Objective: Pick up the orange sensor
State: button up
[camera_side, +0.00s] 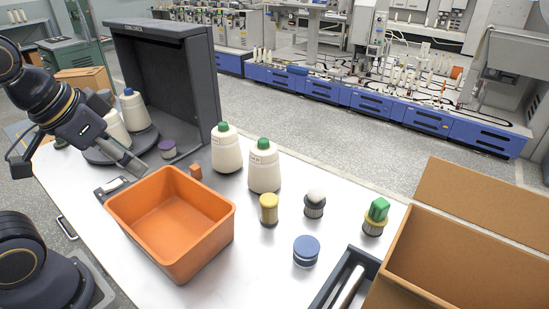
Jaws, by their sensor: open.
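The orange sensor appears to be the small orange-brown block (196,171) standing on the white table just behind the orange bin. My gripper (137,170) is at the left, above the table near the bin's back left corner. It points down and to the right, open and apart from the block, which is to its right. Its fingertips are small and dark in this view. The block's lower part is partly hidden by the bin's rim.
The large orange bin (222,222) stands close in front of the block. Two white cones with green tops (263,168) stand to the right. A purple-topped spool (167,149) is to the left. A dark cabinet (203,85) rises behind. A cardboard box (440,270) is at right.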

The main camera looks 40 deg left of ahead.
jog(key=w+r+m, duration=0.1)
jog(key=w+r, duration=0.3)
jog(key=r, duration=0.1)
jog(key=g, duration=0.6)
send_over(195, 166)
notch_tip(195, 166, down, 18)
jog(key=f, duration=0.6)
jog(key=s+f, duration=0.1)
jog(key=f, duration=0.3)
jog(key=shift+a, duration=0.3)
jog(key=shift+w+d+f, duration=0.1)
jog(key=shift+w+f, duration=0.05)
jog(key=shift+f, duration=0.9)
jog(key=shift+w+d+f, duration=0.1)
jog(key=shift+d+f, duration=0.05)
jog(key=shift+f, duration=0.85)
jog(key=shift+w+d+f, duration=0.1)
jog(key=shift+w+f, duration=0.05)
jog(key=shift+f, duration=0.9)
grip_shut()
jog(key=shift+r, duration=0.1)
